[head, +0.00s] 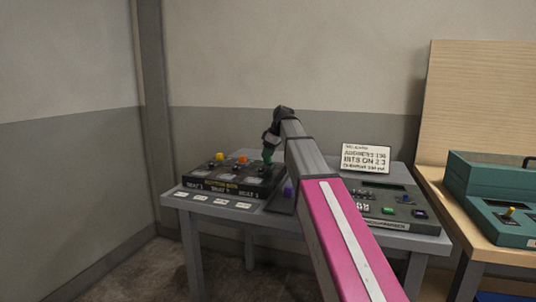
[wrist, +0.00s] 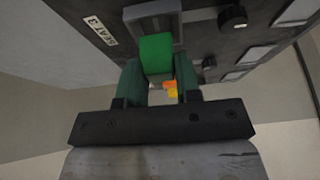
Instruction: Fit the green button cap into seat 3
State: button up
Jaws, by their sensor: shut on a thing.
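My gripper (wrist: 159,68) is shut on the green button cap (wrist: 156,52), which sits between its two dark green fingers in the wrist view. Just past the cap is a grey raised square frame (wrist: 168,14), beside a label (wrist: 98,30) reading SEAT 3. The cap overlaps this frame in the picture; I cannot tell whether it touches it. In the head view my gripper (head: 268,153) is over the right part of the black button console (head: 228,190). The cap and fingers are too small there to tell apart, and seat 3 is hidden.
A yellow cap (head: 219,157) and an orange cap (head: 243,159) stand on the black console. A grey console (head: 405,213) with coloured buttons is to the right, partly behind my arm. A sign (head: 366,158) stands behind it. A teal case (head: 490,170) is on the wooden table.

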jog(key=shift+f, duration=1.05)
dwell(1.1)
jog(key=o, duration=1)
jog(key=v, duration=1)
jog(key=shift+d+r, duration=0.1)
jog(key=shift+r, duration=0.3)
jog(key=shift+s, duration=0.15)
